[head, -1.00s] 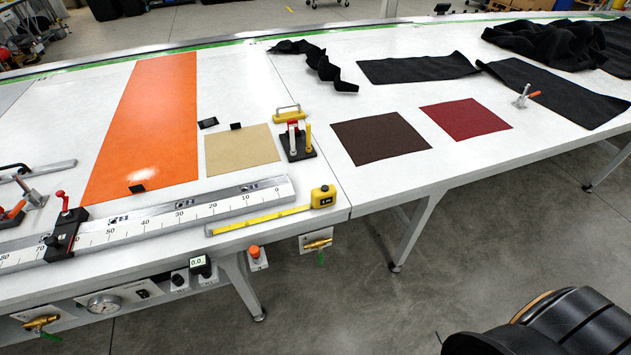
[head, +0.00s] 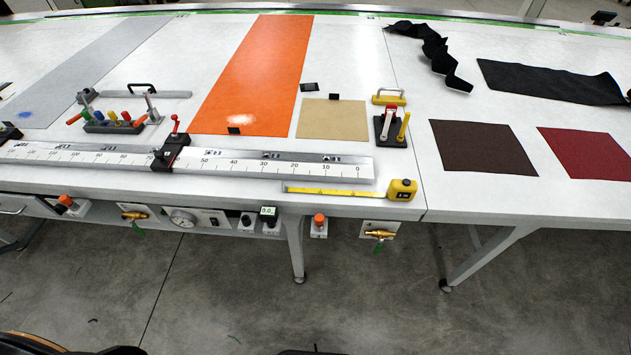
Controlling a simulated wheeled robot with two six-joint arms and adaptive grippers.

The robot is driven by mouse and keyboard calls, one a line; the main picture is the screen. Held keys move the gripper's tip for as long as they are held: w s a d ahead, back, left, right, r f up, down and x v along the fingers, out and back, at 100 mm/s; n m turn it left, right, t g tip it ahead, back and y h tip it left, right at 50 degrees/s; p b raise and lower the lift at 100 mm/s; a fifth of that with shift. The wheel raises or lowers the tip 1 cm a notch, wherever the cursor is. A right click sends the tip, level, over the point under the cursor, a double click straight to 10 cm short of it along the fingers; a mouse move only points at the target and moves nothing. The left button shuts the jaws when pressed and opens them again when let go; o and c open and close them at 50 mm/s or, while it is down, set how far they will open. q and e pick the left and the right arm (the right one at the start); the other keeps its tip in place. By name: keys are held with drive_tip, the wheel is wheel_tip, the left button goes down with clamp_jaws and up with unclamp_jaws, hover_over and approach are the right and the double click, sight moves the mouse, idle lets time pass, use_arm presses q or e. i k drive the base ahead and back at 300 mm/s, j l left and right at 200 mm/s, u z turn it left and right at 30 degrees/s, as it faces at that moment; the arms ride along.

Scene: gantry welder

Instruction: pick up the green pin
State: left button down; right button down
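A dark rack (head: 112,128) with a row of small coloured pins stands on the left part of the white table, between two toggle clamps with orange handles. A small green pin (head: 87,114) appears to stand at the left end of that row, upright. The pins are small and close together, so their exact shape is hard to tell. Neither my left nor my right gripper is in view.
A long ruler rail (head: 230,164) with a red-handled clamp (head: 172,150) lies along the table's front edge, before the rack. An orange strip (head: 255,75) lies to its right. A tape measure (head: 401,190) lies farther right.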

sight(85, 113)
drive_tip(key=i+j+u, duration=0.15)
drive_tip(key=j+u, duration=0.25)
drive_tip(key=i+j+u, duration=0.15)
drive_tip(key=u, duration=0.2)
drive_tip(key=i+j+u, duration=0.2)
drive_tip(key=u, duration=0.2)
drive_tip(key=i+j+u, duration=0.2)
drive_tip(key=u, duration=0.15)
drive_tip(key=z, duration=1.65)
drive_tip(key=u, duration=1.65)
drive_tip(key=z, duration=0.3)
